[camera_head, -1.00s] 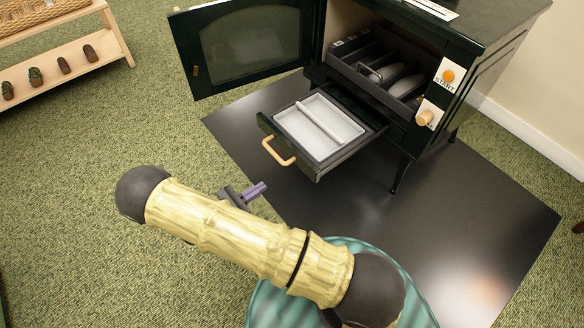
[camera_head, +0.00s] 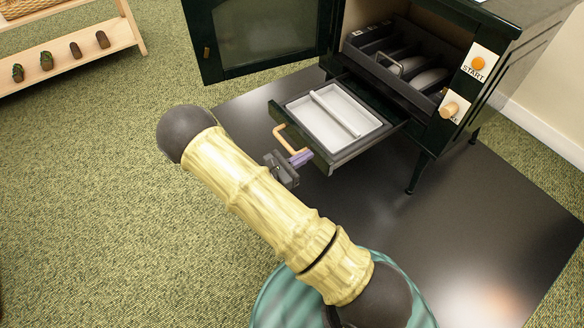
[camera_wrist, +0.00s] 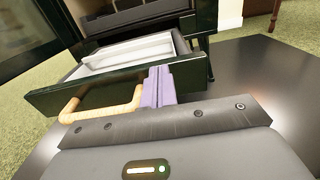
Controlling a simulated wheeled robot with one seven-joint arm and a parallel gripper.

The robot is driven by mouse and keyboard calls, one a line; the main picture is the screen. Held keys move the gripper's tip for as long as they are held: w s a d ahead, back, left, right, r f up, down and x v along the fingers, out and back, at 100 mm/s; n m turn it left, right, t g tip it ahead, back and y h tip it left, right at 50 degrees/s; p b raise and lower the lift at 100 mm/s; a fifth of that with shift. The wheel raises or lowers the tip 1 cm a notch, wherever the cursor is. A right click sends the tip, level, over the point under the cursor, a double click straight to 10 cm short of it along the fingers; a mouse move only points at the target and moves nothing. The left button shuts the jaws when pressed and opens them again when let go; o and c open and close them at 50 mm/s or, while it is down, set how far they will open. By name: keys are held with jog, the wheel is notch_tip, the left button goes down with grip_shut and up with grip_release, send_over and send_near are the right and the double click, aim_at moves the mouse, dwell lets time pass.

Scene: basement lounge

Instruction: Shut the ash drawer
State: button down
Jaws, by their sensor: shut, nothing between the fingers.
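The ash drawer (camera_head: 364,150) sticks out of the lower front of a dark green stove, with a pale grey tray (camera_head: 333,115) inside it. Its front carries a tan handle (camera_head: 287,139), which also shows in the wrist view (camera_wrist: 101,110). My gripper (camera_head: 300,157) is shut and empty, with its purple fingers at the drawer front, just to the right of the handle. In the wrist view the purple fingers (camera_wrist: 158,86) overlap the drawer front's right part. I cannot tell whether they touch it.
The stove's glass door (camera_head: 265,35) stands wide open at the left above the drawer. An orange START button (camera_head: 477,63) and a wooden knob (camera_head: 449,109) are on the stove's right front. A dark floor plate (camera_head: 480,220) lies beneath. A wooden shelf (camera_head: 75,60) stands far left.

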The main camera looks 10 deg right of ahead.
jog(key=shift+w+d, duration=0.15)
jog(key=shift+d, duration=0.3)
jog(key=shift+w+r, duration=0.1)
jog(key=shift+w, duration=0.05)
